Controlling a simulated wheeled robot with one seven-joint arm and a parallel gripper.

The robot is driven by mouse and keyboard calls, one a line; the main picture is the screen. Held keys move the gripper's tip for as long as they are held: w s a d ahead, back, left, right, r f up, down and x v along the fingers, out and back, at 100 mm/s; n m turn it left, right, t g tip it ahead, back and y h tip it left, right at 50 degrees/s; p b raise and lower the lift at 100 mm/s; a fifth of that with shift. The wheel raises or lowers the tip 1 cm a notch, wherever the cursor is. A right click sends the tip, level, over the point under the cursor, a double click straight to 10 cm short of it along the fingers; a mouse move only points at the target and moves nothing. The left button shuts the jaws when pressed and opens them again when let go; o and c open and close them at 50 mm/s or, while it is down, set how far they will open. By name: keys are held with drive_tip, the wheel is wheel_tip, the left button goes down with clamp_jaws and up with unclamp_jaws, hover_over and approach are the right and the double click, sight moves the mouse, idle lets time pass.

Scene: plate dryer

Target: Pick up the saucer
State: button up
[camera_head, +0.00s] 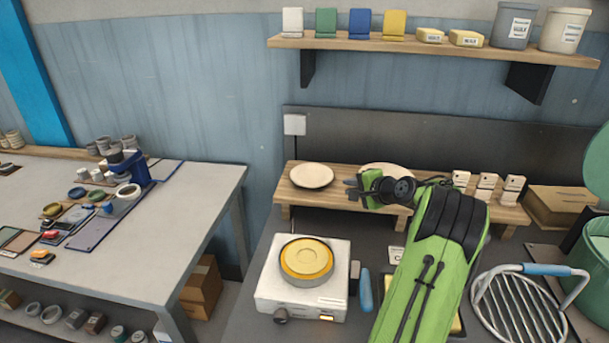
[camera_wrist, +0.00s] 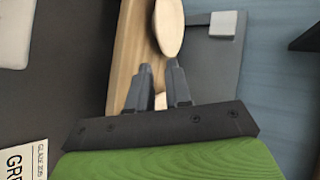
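A round cream saucer (camera_head: 311,175) lies at the left end of the low wooden riser (camera_head: 300,197). A second pale round dish (camera_head: 388,169) on the riser is partly hidden behind my gripper. My gripper (camera_head: 351,188) reaches leftward over the riser, with its fingertips a little right of the left saucer. In the wrist view, a saucer (camera_wrist: 168,27) is just beyond the fingertips. My gripper (camera_wrist: 158,70) is open there, with a gap between its two fingers. A small pale patch shows between the fingers; I cannot tell what it is.
A white device (camera_head: 298,298) with a yellow round top (camera_head: 306,259) stands in front of the riser. Small labelled blocks (camera_head: 486,187) stand at the riser's right end. A wire rack (camera_head: 520,305) and green bin (camera_head: 592,260) are at right. A wall shelf (camera_head: 430,47) hangs above.

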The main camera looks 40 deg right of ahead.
sight(326, 184)
drive_tip(key=x, duration=1.4)
drive_tip(key=shift+f+b, duration=0.2)
drive_tip(key=shift+b, duration=0.2)
drive_tip(key=shift+s, duration=0.1)
drive_tip(key=shift+c, duration=0.3)
clamp_jaws()
